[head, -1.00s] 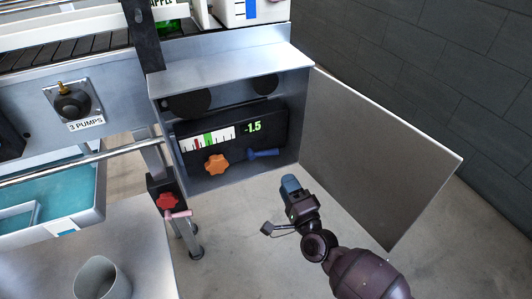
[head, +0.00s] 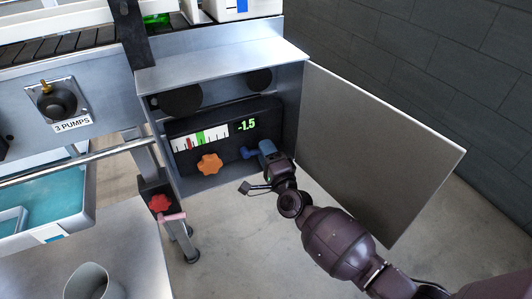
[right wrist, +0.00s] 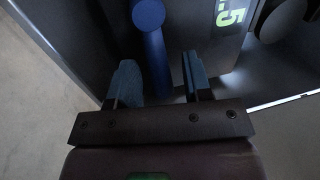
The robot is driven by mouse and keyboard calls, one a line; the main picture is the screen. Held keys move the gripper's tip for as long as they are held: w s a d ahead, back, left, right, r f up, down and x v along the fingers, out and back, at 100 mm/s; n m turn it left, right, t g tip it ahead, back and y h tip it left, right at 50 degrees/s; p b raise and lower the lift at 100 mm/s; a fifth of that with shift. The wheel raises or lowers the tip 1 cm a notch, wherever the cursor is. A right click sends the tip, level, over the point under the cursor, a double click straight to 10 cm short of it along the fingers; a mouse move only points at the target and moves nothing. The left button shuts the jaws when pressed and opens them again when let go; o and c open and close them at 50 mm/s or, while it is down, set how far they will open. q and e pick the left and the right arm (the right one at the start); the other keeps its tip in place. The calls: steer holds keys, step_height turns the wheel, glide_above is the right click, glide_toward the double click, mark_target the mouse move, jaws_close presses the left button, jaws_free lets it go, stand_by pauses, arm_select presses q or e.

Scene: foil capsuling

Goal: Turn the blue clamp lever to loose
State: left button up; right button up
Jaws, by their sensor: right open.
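The blue clamp lever (head: 247,153) is on the dark panel inside the open metal cabinet, right of the orange knob (head: 209,164). Its free end is hidden behind my right gripper (head: 266,148) in the head view. In the right wrist view the lever (right wrist: 153,45) has a round hub at the top, and its arm runs down between the two fingers of the right gripper (right wrist: 160,82). The fingers are open, one on each side of the arm, with a gap visible to the right. My left gripper is not in view.
The open cabinet door (head: 375,150) stands close to the right of my right arm. A red knob (head: 160,203) and a grey cup (head: 88,283) are at lower left.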

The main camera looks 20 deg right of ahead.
steer(key=shift+c, duration=0.3)
jaws_close()
steer(key=shift+r, duration=0.15)
